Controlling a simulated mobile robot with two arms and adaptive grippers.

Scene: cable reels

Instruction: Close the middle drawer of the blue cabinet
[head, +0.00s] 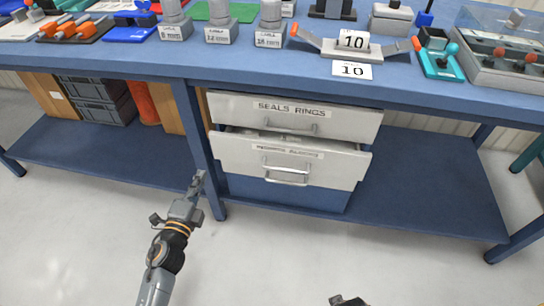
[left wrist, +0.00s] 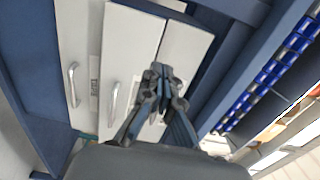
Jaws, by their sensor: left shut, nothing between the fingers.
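The blue cabinet (head: 285,194) stands under the workbench, with white drawer fronts. The top drawer (head: 340,118), labelled "SEALS RINGS", looks closed. The middle drawer (head: 340,168) is pulled out, with a dark gap along its top edge and a metal handle low on its front. White fronts and two handles also show in the left wrist view, where the middle drawer front (left wrist: 130,50) appears tilted. My left gripper (head: 198,181) is shut and empty, left of the drawer and apart from it. It also shows in the left wrist view (left wrist: 161,72). My right gripper shows only as a dark bit at the bottom edge.
The lower shelf (head: 430,190) is bare right of the cabinet; grey crates (head: 100,105) stand at left. The floor in front is clear.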

